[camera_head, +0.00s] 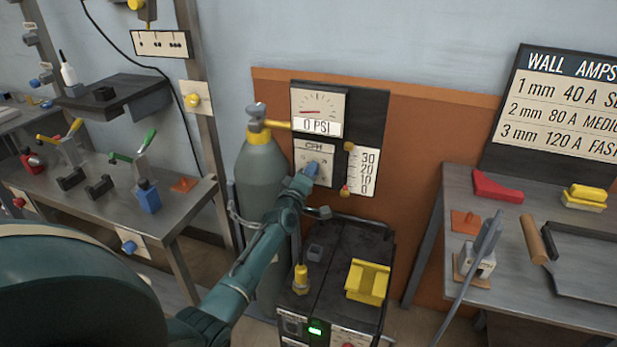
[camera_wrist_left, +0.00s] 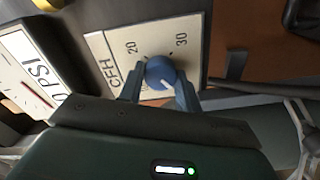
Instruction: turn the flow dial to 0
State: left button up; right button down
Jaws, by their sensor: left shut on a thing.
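The flow dial is a round blue knob (camera_wrist_left: 160,72) with a white mark, on a pale plate (camera_wrist_left: 110,55) lettered CFH, with 20 and 30 readable in the left wrist view. The white mark points toward the lower right there, away from both numbers. My left gripper (camera_wrist_left: 160,85) is shut on the dial, one blue finger on each side. In the head view the left gripper (camera_head: 312,170) hides the knob and part of the CFH plate (camera_head: 316,152). The flow scale (camera_head: 361,170), marked 30 to 0, has a red piece near its bottom. My right gripper is not in view.
A pressure gauge (camera_head: 318,112) reading 0 PSI sits above the dial. A green gas cylinder (camera_head: 262,170) stands left of it. Below is a dark welder (camera_head: 345,250) with a yellow block (camera_head: 367,281) on top. A bench (camera_head: 455,190) stands at the right.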

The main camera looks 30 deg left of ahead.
pick_arm(q)
jog(key=shift+f+n, duration=0.1)
jog(key=shift+n, duration=1)
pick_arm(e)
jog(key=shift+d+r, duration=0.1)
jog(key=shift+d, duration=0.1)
pick_arm(q)
jog(key=o, duration=1)
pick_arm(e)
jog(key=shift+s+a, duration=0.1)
pick_arm(q)
jog(key=shift+s, duration=0.1)
jog(key=p+v, duration=0.2)
jog(key=v, duration=1.1)
jog(key=shift+p, duration=0.3)
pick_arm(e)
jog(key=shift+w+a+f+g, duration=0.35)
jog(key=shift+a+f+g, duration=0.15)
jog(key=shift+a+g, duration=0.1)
